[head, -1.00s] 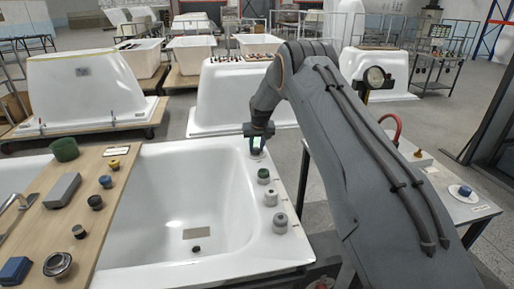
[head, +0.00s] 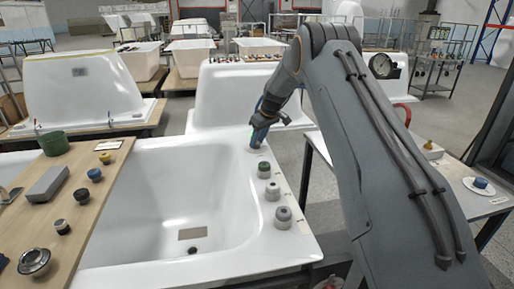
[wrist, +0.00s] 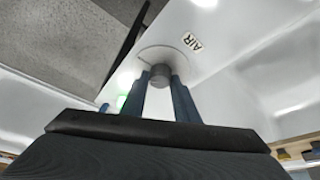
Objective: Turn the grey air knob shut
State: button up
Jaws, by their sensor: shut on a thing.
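The grey air knob (wrist: 160,76) is a short round knob on a pale round plate, beside a label reading AIR (wrist: 193,42) on the white tub rim. My gripper (wrist: 158,82) has its two blue fingers on either side of the knob and is shut on it. In the head view, my gripper (head: 257,140) reaches down to the far right corner of the white bathtub (head: 180,185). The knob is mostly hidden by the fingers there.
A green knob (head: 264,168), a grey knob (head: 272,191) and a larger grey knob (head: 283,217) line the same rim nearer me. A wooden board (head: 95,215) with several fittings lies across the tub's left part. A side table (head: 450,175) stands at right.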

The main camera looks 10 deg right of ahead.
jog(key=n+b, duration=0.2)
jog(key=n+g+y+b, duration=0.1)
jog(key=n+b, duration=0.1)
jog(key=b, duration=0.1)
jog(key=n+b, duration=0.2)
jog(key=b, duration=0.1)
jog(key=shift+w+d+f+g+y, duration=0.15)
jog(key=shift+w+f+g+y, duration=0.1)
jog(key=shift+g+y, duration=0.15)
jog(key=n+g+b, duration=0.1)
jog(key=n+b, duration=0.1)
jog(key=n, duration=0.1)
jog(key=shift+w+b, duration=0.1)
jog(key=shift+b, duration=0.3)
jog(key=n+g+b, duration=0.1)
jog(key=n+b, duration=0.1)
jog(key=shift+r+b, duration=0.2)
jog(key=shift+b, duration=0.15)
jog(key=shift+n, duration=0.4)
jog(key=o, duration=1.1)
jog(key=shift+c, duration=0.2)
jog(key=shift+r, duration=0.15)
